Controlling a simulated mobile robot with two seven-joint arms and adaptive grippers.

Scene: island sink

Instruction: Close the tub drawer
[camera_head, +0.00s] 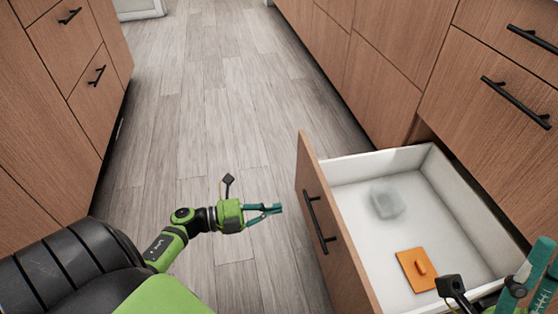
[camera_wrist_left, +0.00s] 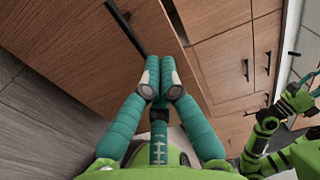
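The wooden drawer (camera_head: 311,202) stands pulled out at the lower right, with a black bar handle (camera_head: 319,219) on its front. Its white inside holds a translucent tub (camera_head: 386,201) and an orange square piece with a raised grip (camera_head: 416,270). My left gripper (camera_head: 279,208) is in front of the drawer front, apart from the handle. In the left wrist view its teal fingers (camera_wrist_left: 160,72) are together with nothing between them, and a dark handle (camera_wrist_left: 126,29) shows beyond the tips. My right gripper (camera_head: 535,282) is partly cut off at the right edge, by the drawer's near right side.
Wooden cabinets with black handles (camera_head: 515,101) stand behind the drawer on the right. More cabinets (camera_head: 60,70) line the left. The grey plank floor (camera_head: 220,100) between them is clear.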

